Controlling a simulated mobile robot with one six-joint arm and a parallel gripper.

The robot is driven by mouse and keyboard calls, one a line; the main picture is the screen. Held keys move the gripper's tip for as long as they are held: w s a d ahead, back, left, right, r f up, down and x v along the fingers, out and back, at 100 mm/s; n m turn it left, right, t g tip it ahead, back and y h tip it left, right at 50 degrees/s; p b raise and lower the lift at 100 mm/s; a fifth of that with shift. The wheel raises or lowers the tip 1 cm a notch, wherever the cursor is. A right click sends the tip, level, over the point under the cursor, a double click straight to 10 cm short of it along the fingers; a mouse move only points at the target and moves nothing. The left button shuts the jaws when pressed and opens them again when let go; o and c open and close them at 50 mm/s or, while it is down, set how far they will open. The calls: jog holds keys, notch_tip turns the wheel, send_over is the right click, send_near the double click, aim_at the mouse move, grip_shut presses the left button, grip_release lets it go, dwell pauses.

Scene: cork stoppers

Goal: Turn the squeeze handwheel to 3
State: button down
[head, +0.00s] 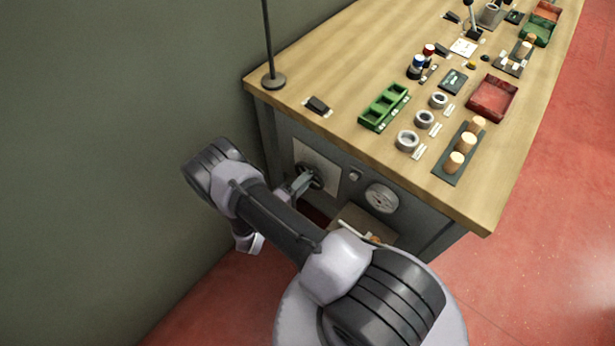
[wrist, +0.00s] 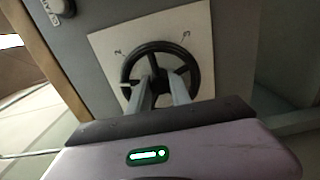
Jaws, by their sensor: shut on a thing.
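The squeeze handwheel (wrist: 192,60) is a black spoked wheel on a pale square plate (wrist: 110,48) on the cabinet's front. In the head view the handwheel (head: 318,172) is partly hidden by my gripper. My gripper (wrist: 160,92) reaches to the wheel, its two fingers at the lower spoke and hub area, shut on the handwheel. It also shows in the head view (head: 304,180). Small dark marks stand on the plate above the wheel, one at upper left and one at upper right; I cannot read them surely.
A round gauge (head: 381,197) and a small knob (head: 354,175) sit right of the plate in the head view. The bench top (head: 330,80) above holds a green tray (head: 384,107), grey rings, corks on a dark strip and a red tray (head: 492,98). A wall stands close at left.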

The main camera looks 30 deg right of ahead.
jog(key=m, duration=0.4)
jog(key=shift+m, duration=0.3)
jog(key=m+p, duration=0.1)
jog(key=m, duration=0.3)
jog(key=shift+m, duration=0.3)
jog(key=m, duration=0.4)
jog(key=shift+m+p, duration=0.3)
jog(key=shift+p, duration=0.1)
jog(key=m+p, duration=0.1)
jog(key=m, duration=0.2)
jog(key=shift+m, duration=0.3)
jog(key=shift+r+m+p, duration=0.15)
jog(key=shift+m+p, duration=0.4)
jog(key=shift+m, duration=0.35)
jog(key=m+p, duration=0.2)
jog(key=p, duration=0.2)
jog(key=shift+s+r, duration=0.1)
jog(key=shift+r, duration=0.1)
jog(key=m+p, duration=0.1)
jog(key=p, duration=0.3)
jog(key=shift+m, duration=0.4)
jog(key=shift+f+m+p, duration=0.15)
jog(key=shift+m+p, duration=0.15)
jog(key=shift+p, duration=0.55)
jog(key=shift+w+f+p, duration=0.2)
jog(key=shift+p, duration=0.2)
